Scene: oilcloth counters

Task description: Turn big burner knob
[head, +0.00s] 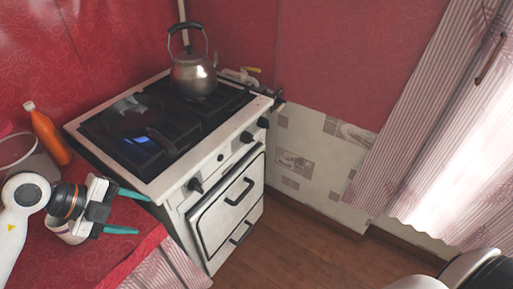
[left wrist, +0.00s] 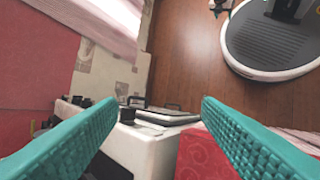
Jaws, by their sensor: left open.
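The white stove (head: 170,185) stands in the corner, with several dark knobs along its front panel. The nearest knob (head: 195,185) is at the panel's left end; another knob (head: 246,137) and a further knob (head: 263,122) are toward the right. I cannot tell which serves the big burner. My left gripper (head: 137,213) is open and empty, left of the stove's front corner and apart from the knobs. In the left wrist view, the open left gripper (left wrist: 160,103) has the stove (left wrist: 130,145) beyond and between its teal fingers.
A kettle (head: 194,75) stands at the back of the stove. A blue glow (head: 137,140) shows on the dark cooktop. An orange bottle (head: 48,133) and a pot (head: 25,155) stand on the red counter (head: 60,260) at left. The wooden floor (head: 300,235) before the stove is clear.

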